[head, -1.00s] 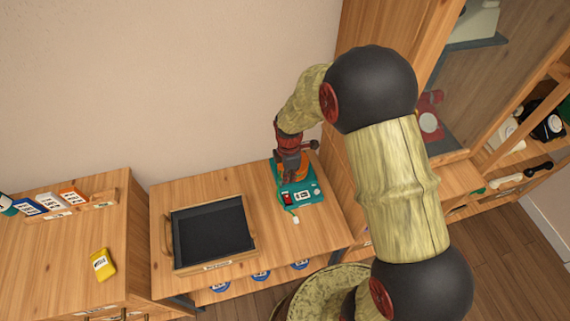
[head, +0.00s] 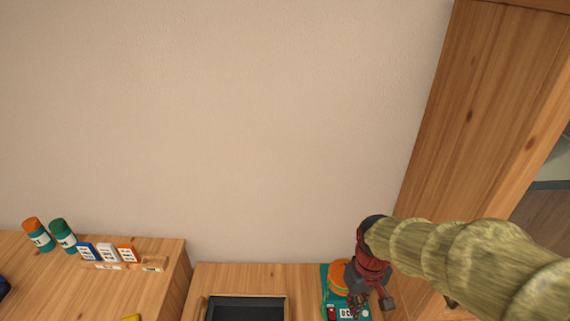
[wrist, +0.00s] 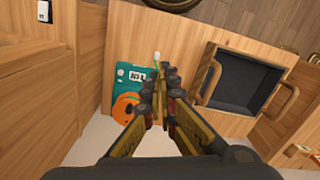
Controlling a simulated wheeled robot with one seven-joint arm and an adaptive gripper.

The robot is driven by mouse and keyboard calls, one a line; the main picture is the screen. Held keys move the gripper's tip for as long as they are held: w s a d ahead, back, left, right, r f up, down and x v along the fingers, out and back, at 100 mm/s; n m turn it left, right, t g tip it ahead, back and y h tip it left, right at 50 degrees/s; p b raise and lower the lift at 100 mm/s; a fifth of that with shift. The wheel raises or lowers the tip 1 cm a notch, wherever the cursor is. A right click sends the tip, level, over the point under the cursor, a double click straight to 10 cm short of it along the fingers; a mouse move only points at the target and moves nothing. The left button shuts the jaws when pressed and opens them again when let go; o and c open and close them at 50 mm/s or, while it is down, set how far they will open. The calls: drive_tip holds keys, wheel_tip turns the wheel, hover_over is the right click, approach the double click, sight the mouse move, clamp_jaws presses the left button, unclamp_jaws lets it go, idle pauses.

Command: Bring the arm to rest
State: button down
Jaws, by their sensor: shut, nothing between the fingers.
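My gripper (wrist: 158,92) is shut and empty in the wrist view, its fingertips together above the wooden table. In the head view my gripper (head: 358,300) hangs over a teal device (head: 326,292) with an orange round part and a small white display. The teal device (wrist: 127,74) also shows in the wrist view, just left of the fingers and partly hidden by them. I cannot tell whether the fingers touch it. My arm comes in from the right in the head view, bent down toward the table.
A black-lined tray (head: 245,298) with wooden handles sits left of the device. A counter at far left holds a rack of small cards (head: 107,252) and two jars (head: 50,235). A tall wooden cabinet (head: 475,110) stands close on the right. The wall behind is bare.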

drive_tip(key=s+r+m+t, duration=0.3)
drive_tip(key=s+r, duration=0.4)
drive_tip(key=r, duration=0.4)
drive_tip(key=shift+d+r, duration=0.3)
drive_tip(key=c, duration=2.6)
unclamp_jaws()
drive_tip(key=r+t, duration=0.1)
drive_tip(key=r, duration=0.1)
drive_tip(key=s+r+t, duration=0.1)
drive_tip(key=r, duration=0.1)
drive_tip(key=s+r, duration=0.1)
drive_tip(key=r, duration=0.1)
drive_tip(key=shift+d+r+t, duration=0.15)
drive_tip(key=shift+d+t, duration=0.05)
drive_tip(key=shift+t, duration=0.2)
drive_tip(key=shift+o, duration=0.7)
drive_tip(key=shift+r, duration=0.1)
drive_tip(key=shift+o, duration=1.2)
drive_tip(key=shift+w, duration=0.1)
